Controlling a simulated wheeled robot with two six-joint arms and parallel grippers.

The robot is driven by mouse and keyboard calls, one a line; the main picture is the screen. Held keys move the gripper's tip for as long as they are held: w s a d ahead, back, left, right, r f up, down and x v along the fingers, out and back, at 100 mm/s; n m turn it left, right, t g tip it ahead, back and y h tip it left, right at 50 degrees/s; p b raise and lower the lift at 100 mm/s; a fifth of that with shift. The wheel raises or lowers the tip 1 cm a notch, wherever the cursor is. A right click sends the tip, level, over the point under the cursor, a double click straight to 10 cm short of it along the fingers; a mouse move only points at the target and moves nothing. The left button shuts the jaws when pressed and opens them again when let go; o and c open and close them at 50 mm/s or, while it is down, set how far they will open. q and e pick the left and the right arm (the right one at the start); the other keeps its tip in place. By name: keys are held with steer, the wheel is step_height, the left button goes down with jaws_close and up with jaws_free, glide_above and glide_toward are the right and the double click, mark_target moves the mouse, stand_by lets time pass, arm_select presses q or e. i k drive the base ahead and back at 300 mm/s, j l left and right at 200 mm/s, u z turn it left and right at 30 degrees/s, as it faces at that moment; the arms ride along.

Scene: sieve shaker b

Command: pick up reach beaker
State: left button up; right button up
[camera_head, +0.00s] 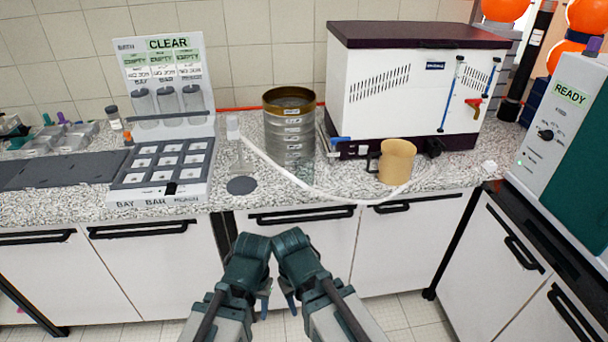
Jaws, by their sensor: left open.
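A tan beaker-like mug (397,162) with a dark handle on its left side stands upright on the speckled counter, in front of the white machine. No label reading "reach beaker" can be made out on it. My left gripper (262,290) and my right gripper (289,293) are side by side at the bottom middle, in front of the cabinets and well away from the mug. The left one is open, with nothing seen in it. The jaws of the right one are too small and turned away to tell.
A sieve stack (289,128) stands left of the mug. A pale hose (300,182) curves across the counter before both. A sample rack (165,160) marked BAY, BAR and REACH is at left. A white machine (385,95) stands behind; a READY unit (565,130) is at right.

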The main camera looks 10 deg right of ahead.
mark_target(305, 165)
steer(key=i+j, duration=0.4)
steer(key=j, duration=0.25)
steer(key=z, duration=1.65)
